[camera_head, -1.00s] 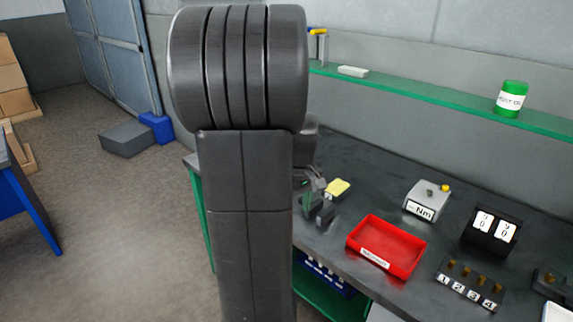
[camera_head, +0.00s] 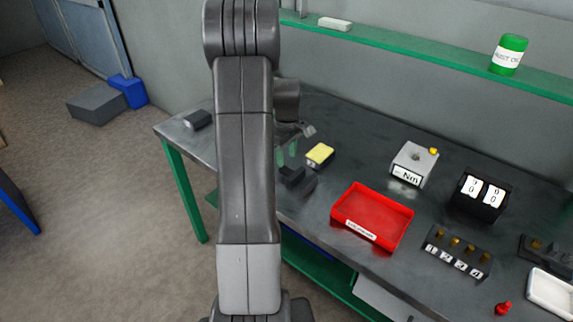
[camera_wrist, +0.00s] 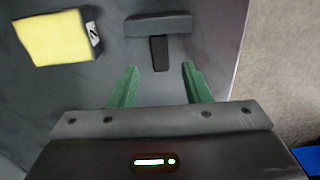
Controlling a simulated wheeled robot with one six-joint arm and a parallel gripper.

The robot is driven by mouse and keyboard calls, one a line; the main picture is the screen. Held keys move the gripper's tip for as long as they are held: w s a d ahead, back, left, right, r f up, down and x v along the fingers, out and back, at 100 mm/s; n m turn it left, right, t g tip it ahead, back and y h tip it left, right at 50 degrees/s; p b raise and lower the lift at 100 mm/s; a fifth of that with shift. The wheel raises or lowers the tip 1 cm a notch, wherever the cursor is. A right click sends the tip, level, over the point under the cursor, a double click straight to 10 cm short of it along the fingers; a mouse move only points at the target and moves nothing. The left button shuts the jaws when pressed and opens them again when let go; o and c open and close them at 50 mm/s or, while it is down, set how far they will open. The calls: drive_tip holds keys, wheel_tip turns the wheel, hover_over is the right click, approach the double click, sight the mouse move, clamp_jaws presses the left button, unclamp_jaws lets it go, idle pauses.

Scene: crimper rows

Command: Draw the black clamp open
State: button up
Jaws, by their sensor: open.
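The black clamp (camera_wrist: 158,26) shows in the wrist view as a dark bar with a short stem (camera_wrist: 159,53) pointing towards my gripper. In the head view, a small dark block (camera_head: 292,175) beside my gripper seems to be the same clamp. My gripper (camera_wrist: 159,70) is open, its green fingers spread to either side of the stem's line. The stem's end lies about between the fingertips; whether they touch it I cannot tell. In the head view my gripper (camera_head: 287,154) is small and partly behind my arm.
A yellow block (camera_wrist: 54,38) lies left of the clamp in the wrist view; it also shows in the head view (camera_head: 320,154). A red tray (camera_head: 347,222), a grey Nm box (camera_head: 411,165) and a numbered peg rack (camera_head: 457,251) stand farther right. The bench edge runs close by.

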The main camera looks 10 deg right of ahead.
sight(286, 169)
drive_tip(key=shift+f+p, duration=0.3)
drive_tip(key=shift+f, duration=2.3)
clamp_jaws()
